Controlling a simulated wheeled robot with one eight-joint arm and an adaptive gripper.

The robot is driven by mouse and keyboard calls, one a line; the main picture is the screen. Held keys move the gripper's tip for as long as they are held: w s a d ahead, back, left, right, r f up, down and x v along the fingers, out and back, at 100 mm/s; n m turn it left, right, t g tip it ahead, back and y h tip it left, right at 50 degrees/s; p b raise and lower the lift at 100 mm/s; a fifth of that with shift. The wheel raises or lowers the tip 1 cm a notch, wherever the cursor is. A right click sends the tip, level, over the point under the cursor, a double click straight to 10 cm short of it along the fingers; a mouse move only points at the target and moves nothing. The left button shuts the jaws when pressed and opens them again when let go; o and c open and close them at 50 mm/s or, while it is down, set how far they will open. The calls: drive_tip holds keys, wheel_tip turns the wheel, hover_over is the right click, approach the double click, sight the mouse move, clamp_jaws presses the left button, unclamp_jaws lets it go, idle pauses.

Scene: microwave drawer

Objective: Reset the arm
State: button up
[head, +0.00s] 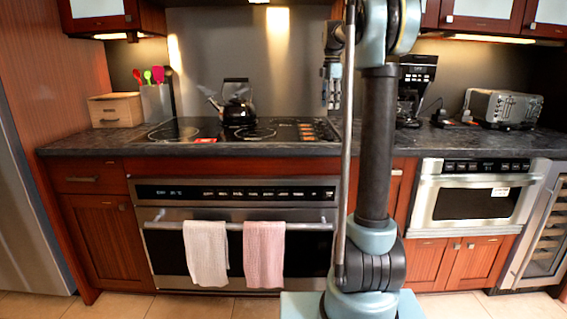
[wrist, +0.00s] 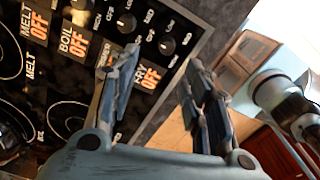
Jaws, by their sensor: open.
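My arm stands upright in the head view, right of the middle. My gripper (head: 331,85) hangs from it, fingers pointing down, above the right end of the cooktop (head: 180,130). In the wrist view my gripper (wrist: 160,90) has its two fingers spread apart with nothing between them. Past the fingertips lie the cooktop's knobs and orange "OFF" labels (wrist: 150,78) and the counter edge. My arm hides part of the counter and the cabinets behind it.
A black kettle (head: 238,108) stands on the cooktop. The oven (head: 170,255) below carries two towels. A coffee maker (head: 414,85) and a toaster (head: 503,107) stand on the right counter. The microwave drawer (head: 478,200) is shut. Floor shows in front of the cabinets.

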drive_tip(key=s+f+m+t, duration=0.1)
drive_tip(key=s+f+m, duration=0.4)
drive_tip(key=s, duration=0.7)
drive_tip(key=s+f+m, duration=0.5)
drive_tip(key=s, duration=0.7)
drive_tip(key=s+f+m+t, duration=0.1)
drive_tip(key=s+f+m, duration=1)
drive_tip(key=s+f, duration=0.9)
wheel_tip(320, 180, down, 2)
drive_tip(key=shift+s+f, duration=0.1)
drive_tip(key=shift+s, duration=0.15)
drive_tip(key=shift+w+f, duration=0.15)
drive_tip(key=shift+w, duration=0.3)
